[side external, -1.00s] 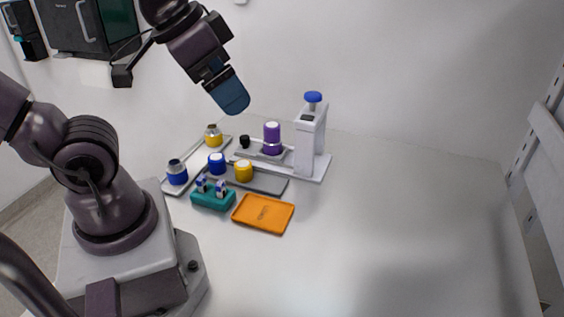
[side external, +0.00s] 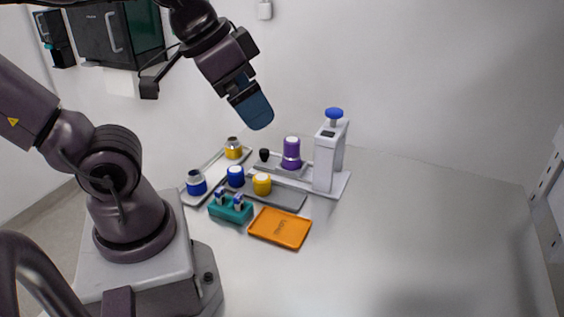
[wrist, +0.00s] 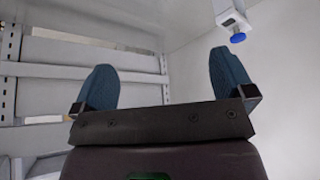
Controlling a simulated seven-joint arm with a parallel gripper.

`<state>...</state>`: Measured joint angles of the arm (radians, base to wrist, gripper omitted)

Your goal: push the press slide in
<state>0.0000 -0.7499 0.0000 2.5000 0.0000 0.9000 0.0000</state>
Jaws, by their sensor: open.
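The white press (side external: 324,168) stands on a pale base at the back of the table, with a blue knob (side external: 334,113) on top. A grey slide (side external: 276,165) with a black knob (side external: 264,155) lies left of the press column. A purple container with a white top (side external: 291,153) stands on the slide, apart from the column. My gripper (side external: 256,113) is high above the slide area, touching nothing. In the wrist view its two blue fingers (wrist: 165,90) are spread and empty. The press's blue knob (wrist: 237,38) also shows in the wrist view.
A yellow jar (side external: 233,149) and blue jar (side external: 196,183) sit on the left tray. Blue (side external: 235,176) and yellow (side external: 262,184) lidded pots stand on a grey tray. A teal holder (side external: 230,210) and orange tray (side external: 280,229) lie in front. The table's right is clear.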

